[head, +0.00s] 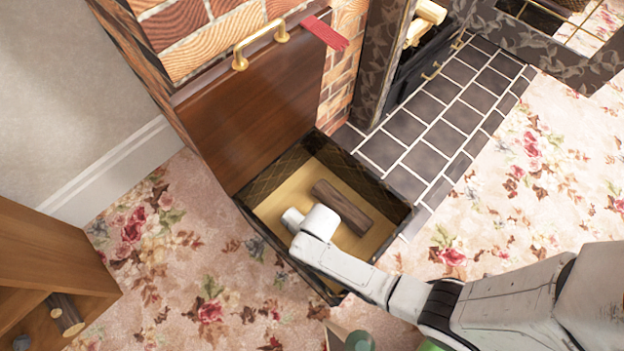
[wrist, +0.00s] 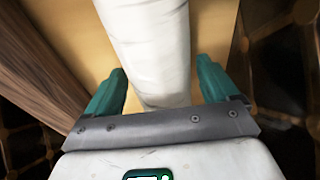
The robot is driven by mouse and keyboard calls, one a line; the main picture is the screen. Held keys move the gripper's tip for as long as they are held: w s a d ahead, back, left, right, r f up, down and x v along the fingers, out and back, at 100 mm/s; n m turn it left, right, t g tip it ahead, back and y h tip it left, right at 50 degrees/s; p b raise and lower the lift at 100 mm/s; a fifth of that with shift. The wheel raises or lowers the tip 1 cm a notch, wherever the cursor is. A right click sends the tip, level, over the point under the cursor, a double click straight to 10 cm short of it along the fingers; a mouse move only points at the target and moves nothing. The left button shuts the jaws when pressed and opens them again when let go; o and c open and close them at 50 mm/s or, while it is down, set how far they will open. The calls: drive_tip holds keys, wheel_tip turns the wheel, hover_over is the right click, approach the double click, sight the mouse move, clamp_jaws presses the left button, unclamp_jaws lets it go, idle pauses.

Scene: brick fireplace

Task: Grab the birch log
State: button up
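The birch log (wrist: 150,45) is white and smooth. In the wrist view it runs from the top edge down between the two green fingers of my gripper (wrist: 160,72). The fingers stand open on either side of it, with a narrow gap at each side. In the head view my white wrist reaches into the dark-walled box (head: 391,203), hiding the fingers and most or all of the birch log. A dark brown log (head: 343,206) lies in the same box, beside my wrist.
The brown log also shows at left in the wrist view (wrist: 42,70). The box stands against a wooden panel (head: 250,120) with a brass handle (head: 260,45) above. Dark hearth tiles (head: 430,130) lie to its right. A wooden shelf (head: 40,250) holding logs stands at lower left.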

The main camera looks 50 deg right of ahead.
drive_tip(key=c, duration=1.2)
drive_tip(key=shift+o, duration=0.2)
drive_tip(key=shift+r, duration=0.15)
